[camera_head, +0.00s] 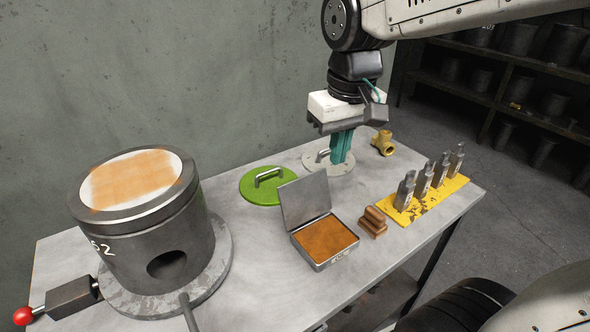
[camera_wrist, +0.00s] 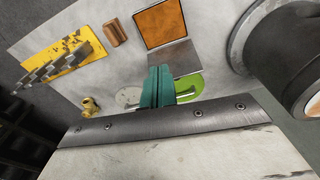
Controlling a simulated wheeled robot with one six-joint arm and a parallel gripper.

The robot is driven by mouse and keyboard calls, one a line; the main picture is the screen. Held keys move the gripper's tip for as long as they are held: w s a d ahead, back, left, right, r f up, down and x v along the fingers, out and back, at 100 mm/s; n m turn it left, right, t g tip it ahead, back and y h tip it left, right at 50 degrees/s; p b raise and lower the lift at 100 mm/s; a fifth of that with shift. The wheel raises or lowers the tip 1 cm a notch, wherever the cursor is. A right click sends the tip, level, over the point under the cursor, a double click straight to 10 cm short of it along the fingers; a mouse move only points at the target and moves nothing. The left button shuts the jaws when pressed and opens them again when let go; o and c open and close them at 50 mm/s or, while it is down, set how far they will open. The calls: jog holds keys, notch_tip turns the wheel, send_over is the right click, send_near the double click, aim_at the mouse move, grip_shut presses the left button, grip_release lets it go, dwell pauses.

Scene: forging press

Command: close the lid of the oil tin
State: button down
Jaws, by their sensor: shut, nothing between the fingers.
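The oil tin (camera_head: 325,243) is a shallow grey metal box with an orange-brown surface inside, in the middle of the table. Its hinged lid (camera_head: 304,198) stands up, tilted back on the far left side, so the tin is open. In the wrist view the tin (camera_wrist: 160,24) and its lid (camera_wrist: 174,58) show at the top centre. My gripper (camera_head: 341,160) has teal fingers, shut and empty, above the table behind and to the right of the lid. The fingers (camera_wrist: 157,74) point toward the lid in the wrist view; I cannot tell the exact gap.
A green disc with a handle (camera_head: 262,187) lies behind the lid, and a grey disc (camera_head: 315,164) lies by my gripper. A brass fitting (camera_head: 384,143), a brown block (camera_head: 373,222) and a yellow rack of metal pieces (camera_head: 428,200) stand right. A large cylinder (camera_head: 140,235) stands left.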

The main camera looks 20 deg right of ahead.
jog(key=n, duration=0.1)
send_over(303, 197)
jog(key=w, duration=0.8)
notch_tip(303, 197, down, 4)
notch_tip(303, 197, down, 11)
jog(key=w, duration=0.1)
jog(key=shift+s+d+r, duration=0.1)
jog(key=shift+s+r, duration=0.35)
jog(key=shift+s, duration=0.4)
jog(key=shift+s+r, duration=0.4)
jog(key=shift+s, duration=0.45)
